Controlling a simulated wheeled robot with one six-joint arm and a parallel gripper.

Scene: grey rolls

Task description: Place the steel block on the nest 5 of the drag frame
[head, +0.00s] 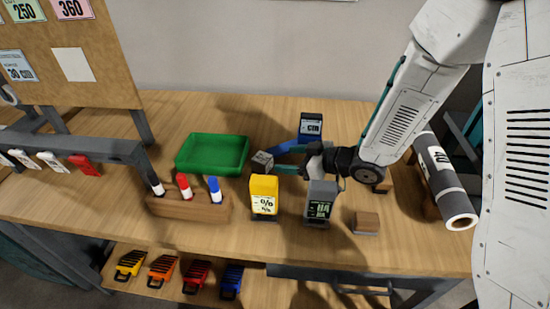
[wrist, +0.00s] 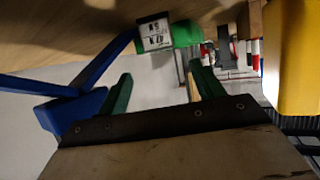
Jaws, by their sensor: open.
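My gripper (head: 283,159) is above the bench, its green fingers spread and pointing left. A small pale grey block with a printed label (head: 262,160) is just past the fingertips. In the wrist view, the labelled block (wrist: 155,33) is beyond the open fingers (wrist: 162,88), with no visible contact. I cannot tell whether this is the steel block or what supports it. I cannot identify the drag frame or its nest 5 for sure. A grey beam with white and red tags (head: 60,146) stands at the left.
A green tray (head: 212,136) lies behind a wooden marker rack (head: 190,210). A yellow box (head: 264,190), a grey box (head: 321,188) and a blue-based box (head: 311,124) surround my gripper. A small wooden block (head: 366,222) and a grey roll (head: 440,175) are right. Bench is clear front left.

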